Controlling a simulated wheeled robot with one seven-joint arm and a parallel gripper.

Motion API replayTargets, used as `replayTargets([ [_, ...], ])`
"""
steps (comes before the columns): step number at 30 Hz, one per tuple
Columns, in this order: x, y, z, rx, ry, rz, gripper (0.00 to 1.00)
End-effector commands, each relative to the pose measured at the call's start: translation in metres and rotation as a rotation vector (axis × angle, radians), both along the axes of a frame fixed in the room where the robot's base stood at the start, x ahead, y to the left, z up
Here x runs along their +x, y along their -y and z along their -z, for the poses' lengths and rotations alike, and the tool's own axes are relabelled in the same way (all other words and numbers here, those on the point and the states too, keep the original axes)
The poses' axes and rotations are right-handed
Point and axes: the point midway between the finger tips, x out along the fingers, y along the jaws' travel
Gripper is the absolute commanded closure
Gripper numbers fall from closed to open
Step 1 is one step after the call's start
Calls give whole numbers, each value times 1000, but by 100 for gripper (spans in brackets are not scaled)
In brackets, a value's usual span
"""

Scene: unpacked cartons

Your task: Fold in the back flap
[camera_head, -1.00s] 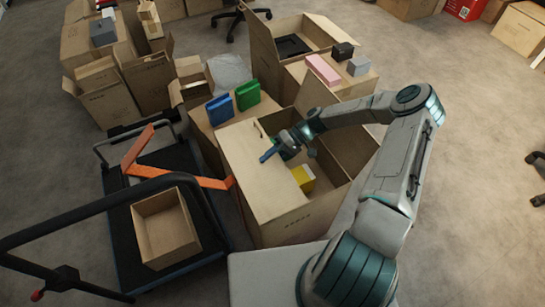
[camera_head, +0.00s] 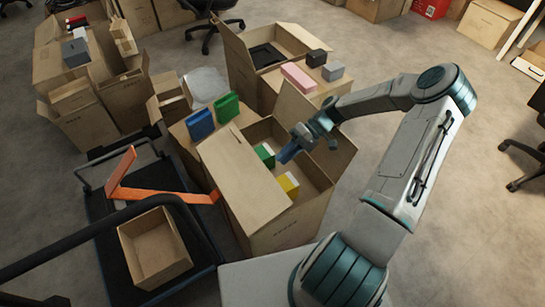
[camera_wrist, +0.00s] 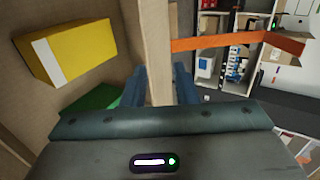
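The open carton (camera_head: 290,232) stands in the middle of the head view. A wide flap (camera_head: 240,165) lies along its left side, and another flap (camera_head: 296,105) stands up at its far end. I cannot tell which one is the back flap. A yellow box (camera_head: 287,185) and a green box (camera_head: 264,154) are inside; the yellow box (camera_wrist: 75,50) and green box (camera_wrist: 95,98) also show in the wrist view. My gripper (camera_head: 287,156) is over the carton's mouth. In the wrist view its blue fingers (camera_wrist: 159,85) are apart, one either side of a cardboard strip (camera_wrist: 156,45); contact is unclear.
An orange bent piece (camera_head: 165,195) and a small open box (camera_head: 153,247) are on the black trolley (camera_head: 110,240) at left. Blue (camera_head: 199,124) and green (camera_head: 227,107) items stand on a carton behind. A carton with a pink block (camera_head: 297,76) is further back.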

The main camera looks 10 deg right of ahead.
Motion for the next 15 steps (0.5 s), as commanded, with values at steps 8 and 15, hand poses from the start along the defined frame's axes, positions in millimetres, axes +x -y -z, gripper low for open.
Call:
replayTargets([
  [8,-3,8,-5,1,0,-1,74],
  [15,-3,7,-6,-6,-1,-3,100],
])
